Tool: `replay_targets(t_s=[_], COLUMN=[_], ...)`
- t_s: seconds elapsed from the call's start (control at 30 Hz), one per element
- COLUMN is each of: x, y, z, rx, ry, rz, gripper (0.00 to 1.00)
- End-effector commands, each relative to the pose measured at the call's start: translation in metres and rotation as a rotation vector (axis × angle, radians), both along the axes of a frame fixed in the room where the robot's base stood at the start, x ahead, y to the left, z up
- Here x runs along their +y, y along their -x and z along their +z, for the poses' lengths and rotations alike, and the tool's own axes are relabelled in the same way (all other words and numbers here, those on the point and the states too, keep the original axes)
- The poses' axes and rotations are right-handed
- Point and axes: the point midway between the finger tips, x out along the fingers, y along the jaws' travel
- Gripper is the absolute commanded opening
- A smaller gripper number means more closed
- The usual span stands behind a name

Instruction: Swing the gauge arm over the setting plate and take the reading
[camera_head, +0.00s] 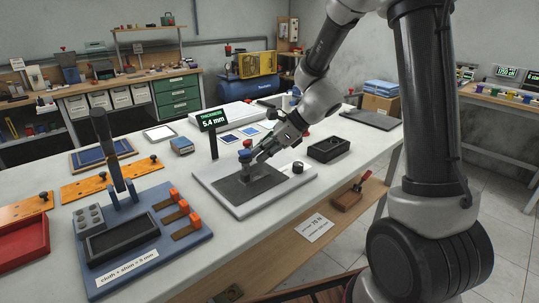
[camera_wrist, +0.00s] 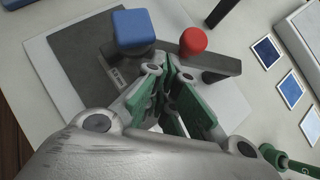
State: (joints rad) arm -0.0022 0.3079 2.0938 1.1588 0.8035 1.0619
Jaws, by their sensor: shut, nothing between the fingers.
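The thickness gauge stands on a white base (camera_head: 212,177) on the bench, and its display (camera_head: 212,120) reads 5.4 mm. A dark grey plate (camera_head: 234,190) lies on the base; it also shows in the wrist view (camera_wrist: 85,45). The dark gauge arm (camera_wrist: 222,63) carries a blue block (camera_wrist: 133,29) and a red knob (camera_wrist: 193,40). The blue block appears over the grey plate in the wrist view. My gripper (camera_head: 252,158) is low over the gauge; its green-padded fingers (camera_wrist: 168,68) are shut and empty, beside the arm. Contact with the arm is unclear.
A black tray (camera_head: 328,149) stands right of the gauge. A blue fixture (camera_head: 190,238) with a dark upright lever is at the left. Blue sample cards (camera_head: 229,138) lie behind the gauge. A small black knob (camera_head: 298,167) sits at the base's right side.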

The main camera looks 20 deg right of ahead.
Motion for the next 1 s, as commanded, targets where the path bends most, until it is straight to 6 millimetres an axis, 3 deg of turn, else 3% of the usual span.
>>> replay_targets(t_s=[0.47, 1.0], x=[0.052, 0.088], y=[-0.009, -0.03], z=[0.0, -0.001], rx=[0.001, 0.001], ry=[0.001, 0.001], rz=[-0.415, -0.411], gripper=[0.0, 0.0])
